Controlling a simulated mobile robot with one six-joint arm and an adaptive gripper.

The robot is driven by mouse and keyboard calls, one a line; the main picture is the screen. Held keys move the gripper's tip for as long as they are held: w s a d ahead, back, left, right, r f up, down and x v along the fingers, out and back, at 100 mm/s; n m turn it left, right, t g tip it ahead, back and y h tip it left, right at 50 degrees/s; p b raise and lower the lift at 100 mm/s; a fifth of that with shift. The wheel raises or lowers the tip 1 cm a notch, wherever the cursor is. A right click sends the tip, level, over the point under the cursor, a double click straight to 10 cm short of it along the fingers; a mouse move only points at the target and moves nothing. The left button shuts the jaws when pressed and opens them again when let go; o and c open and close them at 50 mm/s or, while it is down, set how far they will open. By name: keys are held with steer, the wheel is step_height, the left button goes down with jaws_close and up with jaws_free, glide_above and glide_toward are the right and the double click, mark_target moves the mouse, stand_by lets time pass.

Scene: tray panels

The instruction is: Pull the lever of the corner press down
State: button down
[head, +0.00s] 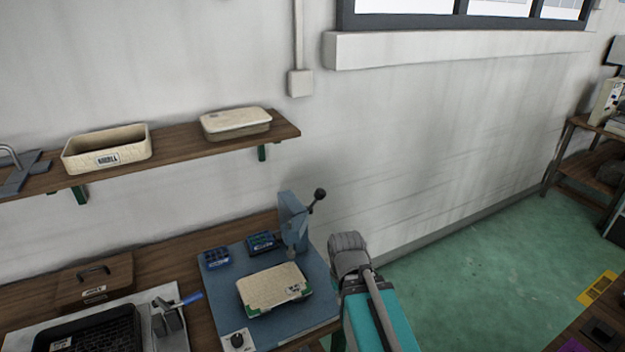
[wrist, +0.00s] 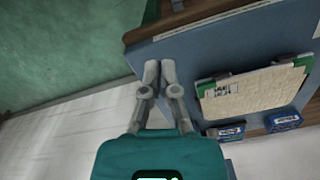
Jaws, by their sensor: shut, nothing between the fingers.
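The corner press (head: 293,222) is a blue-grey upright at the back right corner of a blue base plate (head: 222,280). Its lever (head: 318,195) sticks up and to the right and ends in a black ball knob. A cream tray panel (head: 272,287) sits in green corner holders on the plate; it also shows in the wrist view (wrist: 250,92). In the wrist view my gripper (wrist: 160,68) is shut and empty, its fingertips overlapping the edge of the blue plate in the picture. The lever cannot be made out there. In the head view my arm stands right of the plate, below the knob; the fingertips cannot be made out.
Two small blue bins (head: 216,257) (head: 262,241) stand at the plate's back. A brown box (head: 95,281) and a black tray (head: 95,330) are to the left. A wooden shelf (head: 185,142) hangs above.

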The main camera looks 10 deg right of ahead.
steer(key=shift+w+r, duration=0.1)
stand_by(0.3)
steer(key=w+r+n+t+y+p, duration=0.1)
steer(key=w+r+n+t+p, duration=0.1)
steer(key=w+r+p, duration=2.7)
steer(key=shift+w+a+r+t+p, duration=0.3)
steer(key=shift+w+a+r+p, duration=0.1)
steer(key=shift+r, duration=0.15)
steer(key=shift+f, duration=0.15)
step_height(320, 180, down, 11)
steer(key=s+b, duration=0.1)
steer(key=b, duration=1)
steer(key=shift+s+a+f+b, duration=0.15)
steer(key=shift+a+b, duration=0.15)
steer(key=shift+b, duration=0.05)
